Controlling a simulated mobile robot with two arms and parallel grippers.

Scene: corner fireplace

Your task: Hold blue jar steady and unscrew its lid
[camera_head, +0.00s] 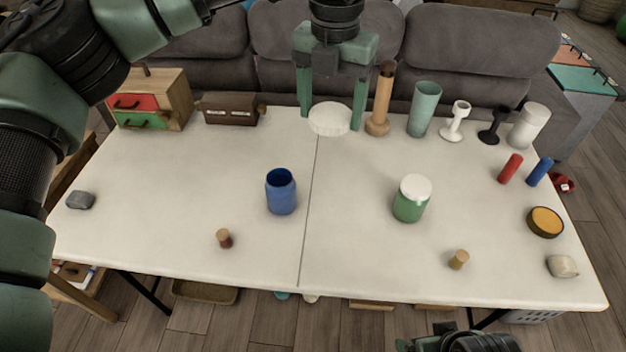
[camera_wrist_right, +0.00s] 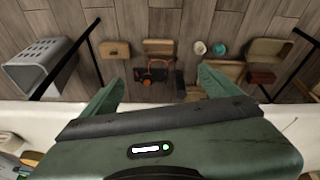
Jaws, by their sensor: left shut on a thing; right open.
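The blue jar (camera_head: 281,192) stands upright and open at the top, left of the table's seam. A round white lid (camera_head: 330,119) is between the fingers of my left gripper (camera_head: 331,116), near the back edge of the table. My left gripper is shut on this lid; I cannot tell whether the lid touches the tabletop. The left gripper is well apart from the blue jar. My right gripper (camera_wrist_right: 160,90) is open and empty in the right wrist view, by the table's front edge. Only part of the right arm shows at the bottom of the head view.
A green jar (camera_head: 409,203) with a white lid stands right of the seam. A drawer box (camera_head: 151,100), brown case (camera_head: 230,109), vases and candle holders line the back. The middle of the white table (camera_head: 345,230) is clear.

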